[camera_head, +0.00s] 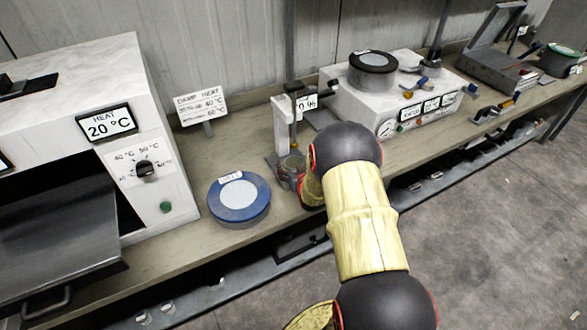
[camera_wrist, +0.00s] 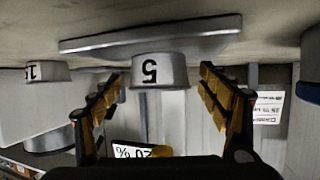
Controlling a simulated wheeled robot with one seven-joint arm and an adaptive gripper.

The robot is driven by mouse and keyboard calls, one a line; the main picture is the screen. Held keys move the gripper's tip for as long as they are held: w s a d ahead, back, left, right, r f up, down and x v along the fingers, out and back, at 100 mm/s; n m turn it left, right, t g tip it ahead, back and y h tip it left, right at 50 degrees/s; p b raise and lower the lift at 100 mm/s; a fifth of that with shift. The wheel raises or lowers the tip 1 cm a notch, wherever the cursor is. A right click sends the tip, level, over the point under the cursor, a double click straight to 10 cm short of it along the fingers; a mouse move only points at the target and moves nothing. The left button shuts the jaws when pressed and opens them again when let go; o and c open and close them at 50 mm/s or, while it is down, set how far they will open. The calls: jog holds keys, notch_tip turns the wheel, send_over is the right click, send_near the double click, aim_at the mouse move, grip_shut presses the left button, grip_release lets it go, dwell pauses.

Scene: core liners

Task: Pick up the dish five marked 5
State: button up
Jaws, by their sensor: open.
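The dish marked 5 (camera_wrist: 158,72) is a small grey metal cup, seen ahead of my gripper in the wrist view, which shows the scene upside down. It rests on a flat grey plate (camera_wrist: 95,43). My gripper (camera_wrist: 161,84) is open, one yellow-padded finger to each side of the dish. I see no contact, and cannot tell how far the fingertips reach along it.
A second grey cup with a partly readable mark (camera_wrist: 47,72) stands to the left in the wrist view. In the head view a blue-rimmed round container (camera_head: 239,216) lies left of my arm, beside a white heater (camera_head: 185,190). A white control box (camera_head: 352,105) stands behind right.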

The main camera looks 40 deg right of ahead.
jog(key=shift+w+d+f, duration=0.15)
jog(key=shift+w+d, duration=0.1)
jog(key=shift+w, duration=0.1)
jog(key=shift+c, duration=0.6)
jog(key=c, duration=1.1)
jog(key=shift+c, duration=1.3)
